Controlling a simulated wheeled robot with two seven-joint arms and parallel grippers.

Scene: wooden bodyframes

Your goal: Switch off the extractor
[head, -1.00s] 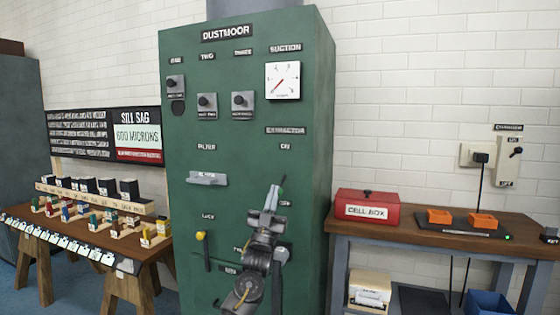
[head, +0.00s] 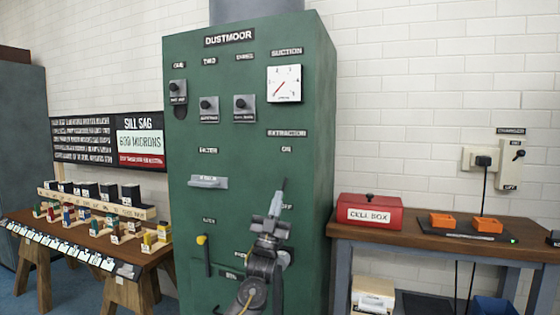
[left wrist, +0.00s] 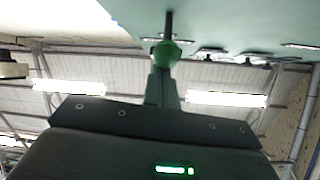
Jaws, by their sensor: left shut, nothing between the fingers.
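The extractor control is on the green Dustmoor cabinet (head: 250,135), under the EXTRACTION label (head: 287,133), with an ON label (head: 286,149) above and an OFF label partly hidden lower down. In the head view my left gripper (head: 280,190) covers the switch. It is shut and empty, pointing up in front of the panel between those labels. In the left wrist view a round green knob (left wrist: 167,51) on a dark stem shows just beyond the left gripper's fingertips (left wrist: 163,75). Whether they touch, I cannot tell. My right gripper is out of view.
The cabinet also carries a suction gauge (head: 284,83), rotary switches (head: 209,105), a filter handle (head: 208,182) and a yellow-knobbed lever (head: 202,241). A bench (head: 400,237) with a red cell box (head: 368,210) stands close on the right. A table of blocks (head: 140,258) stands left.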

